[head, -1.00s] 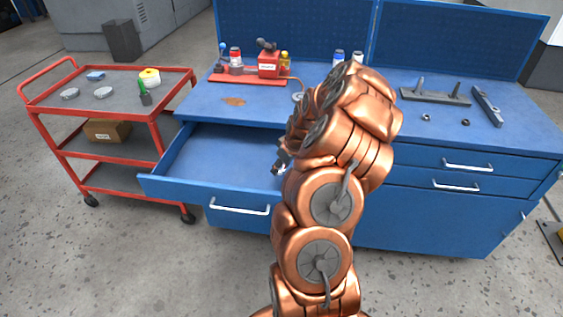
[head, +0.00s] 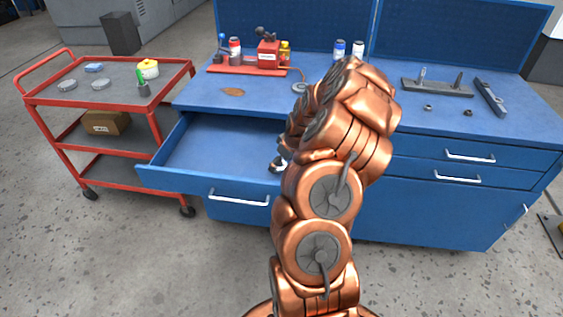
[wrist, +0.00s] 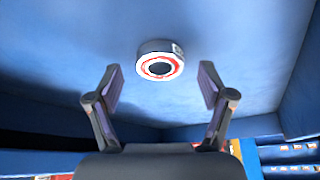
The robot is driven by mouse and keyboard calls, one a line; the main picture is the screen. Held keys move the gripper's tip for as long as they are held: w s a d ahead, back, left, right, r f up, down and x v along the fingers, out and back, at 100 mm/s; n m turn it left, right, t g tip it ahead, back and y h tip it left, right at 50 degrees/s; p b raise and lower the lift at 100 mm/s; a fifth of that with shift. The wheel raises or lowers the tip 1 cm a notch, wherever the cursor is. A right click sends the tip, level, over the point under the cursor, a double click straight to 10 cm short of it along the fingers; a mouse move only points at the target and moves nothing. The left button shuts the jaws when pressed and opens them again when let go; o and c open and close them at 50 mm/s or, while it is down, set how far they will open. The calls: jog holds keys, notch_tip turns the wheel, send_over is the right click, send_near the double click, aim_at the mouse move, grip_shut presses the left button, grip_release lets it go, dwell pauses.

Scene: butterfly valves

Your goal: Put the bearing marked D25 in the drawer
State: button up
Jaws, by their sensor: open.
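The bearing (wrist: 160,62) shows in the wrist view as a short grey ring with a red and white face and a dark centre. A small label is on its side, too small to read. It appears to lie on the blue floor of the open drawer (head: 222,148). My gripper (wrist: 161,82) is open, its two fingers spread either side of the bearing in the picture, with clear gaps and no contact seen. In the head view my arm hides most of the gripper and the drawer's right part.
The blue workbench (head: 205,95) carries a red tray with a red box (head: 268,55), bottles, and a bracket (head: 437,87). Closed drawers (head: 470,155) are at the right. A red cart (head: 120,125) stands at the left with round parts and a carton (head: 105,122).

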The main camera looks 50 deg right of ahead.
dwell(0.3)
jog(key=v, duration=1.2)
jog(key=s+a+r+n+g+y, duration=0.15)
jog(key=a+r, duration=0.25)
jog(key=a, duration=0.9)
jog(key=s+a+r+g, duration=0.15)
jog(key=a+r, duration=0.25)
jog(key=a, duration=0.8)
jog(key=s+a+m+g, duration=0.1)
jog(key=s+a, duration=0.5)
jog(key=s, duration=0.5)
jog(key=s+a+r+g+h, duration=0.1)
jog(key=s+a+g, duration=0.1)
jog(key=s+a, duration=0.4)
jog(key=shift+s+a+r+m, duration=0.2)
jog(key=shift+s+r+m, duration=0.15)
jog(key=shift+s, duration=2.15)
